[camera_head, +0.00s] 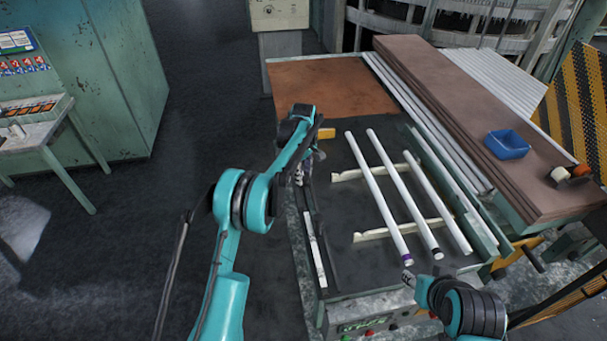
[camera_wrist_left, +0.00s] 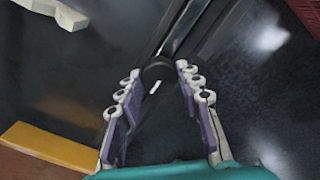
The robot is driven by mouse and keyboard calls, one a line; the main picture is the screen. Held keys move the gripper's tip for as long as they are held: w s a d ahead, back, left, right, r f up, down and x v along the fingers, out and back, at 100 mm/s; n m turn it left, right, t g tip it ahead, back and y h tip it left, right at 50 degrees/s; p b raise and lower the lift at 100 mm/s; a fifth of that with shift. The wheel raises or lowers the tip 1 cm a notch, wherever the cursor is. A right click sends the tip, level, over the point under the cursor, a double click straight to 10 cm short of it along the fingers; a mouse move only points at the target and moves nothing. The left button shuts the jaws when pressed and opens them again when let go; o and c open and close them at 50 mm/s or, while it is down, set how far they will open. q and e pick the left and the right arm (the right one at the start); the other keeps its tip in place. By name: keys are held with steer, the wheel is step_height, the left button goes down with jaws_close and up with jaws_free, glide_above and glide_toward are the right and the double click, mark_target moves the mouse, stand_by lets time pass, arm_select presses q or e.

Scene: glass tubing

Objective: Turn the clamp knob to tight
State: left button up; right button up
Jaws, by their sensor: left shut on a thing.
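My left gripper (camera_head: 305,172) points down at the left edge of the dark bench top (camera_head: 338,215) in the head view. In the left wrist view its two fingers (camera_wrist_left: 157,76) are closed around a dark round knob with a short white mark, the clamp knob (camera_wrist_left: 156,70). A shiny dark bar (camera_wrist_left: 185,30) runs away behind the knob. In the head view the knob is hidden by the gripper and too small to make out. My right arm shows at the lower right; a small pale part at its end shows, but its fingers cannot be made out.
Three white tubes (camera_head: 378,195) lie across two pale notched rests (camera_head: 398,230) right of my left gripper. A yellow block (camera_head: 327,133) sits just beyond it. A blue tray (camera_head: 507,144) stands on brown boards (camera_head: 460,120) at the right. The floor left of the bench is clear.

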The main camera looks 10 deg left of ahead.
mark_target(304, 176)
arm_select(q)
steer(key=o, duration=1.2)
steer(key=shift+c, duration=0.2)
step_height(304, 176, up, 12)
